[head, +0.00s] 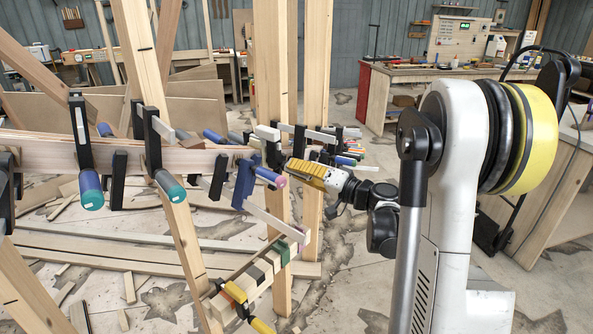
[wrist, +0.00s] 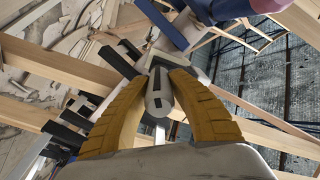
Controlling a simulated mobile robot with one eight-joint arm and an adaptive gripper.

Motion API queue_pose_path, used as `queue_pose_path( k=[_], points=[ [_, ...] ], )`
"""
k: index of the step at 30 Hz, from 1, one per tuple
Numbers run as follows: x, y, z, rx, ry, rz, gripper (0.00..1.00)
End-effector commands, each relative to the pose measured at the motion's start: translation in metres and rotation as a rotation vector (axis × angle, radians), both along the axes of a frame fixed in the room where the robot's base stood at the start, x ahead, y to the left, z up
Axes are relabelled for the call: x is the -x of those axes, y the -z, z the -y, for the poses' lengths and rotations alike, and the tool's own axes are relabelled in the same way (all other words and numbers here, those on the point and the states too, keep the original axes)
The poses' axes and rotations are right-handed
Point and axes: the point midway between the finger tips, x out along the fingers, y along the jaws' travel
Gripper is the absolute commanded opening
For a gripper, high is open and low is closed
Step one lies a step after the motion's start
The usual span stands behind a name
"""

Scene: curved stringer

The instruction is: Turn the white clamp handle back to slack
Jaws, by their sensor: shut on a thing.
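The white clamp handle (wrist: 158,101) shows end-on in the wrist view as a pale cylinder with dark slots in its face. My gripper (wrist: 160,76) has its two ribbed yellow fingers closed on either side of this handle, touching it. In the head view my gripper (head: 291,166) reaches left to the right end of the row of clamps on the laminated wooden stringer (head: 190,160). There the held handle is hidden or too small to pick out. The handle's turn angle cannot be told.
A blue clamp (head: 244,183) with a pink-ended handle hangs just left of my gripper; its blue parts (wrist: 165,22) crowd the top of the wrist view. Several teal-handled clamps (head: 90,190) stand further left. Wooden posts (head: 312,70) rise close behind. Lumber lies on the floor.

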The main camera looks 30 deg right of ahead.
Motion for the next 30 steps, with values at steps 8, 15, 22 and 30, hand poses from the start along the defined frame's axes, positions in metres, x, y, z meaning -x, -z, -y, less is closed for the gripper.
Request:
queue_pose_path(
  k=[8, 15, 22, 30],
  points=[
    [0.0002, -0.0007, -0.0004, 0.24, 0.0, 0.104, 0.0],
    [0.0004, -0.0011, -0.001, 0.438, 0.001, 0.189, 0.0],
    [0.0006, -0.0013, -0.0013, 0.589, 0.001, 0.254, 0.0],
    [0.0007, -0.0015, -0.0016, 0.691, 0.001, 0.299, 0.0]
  ],
)
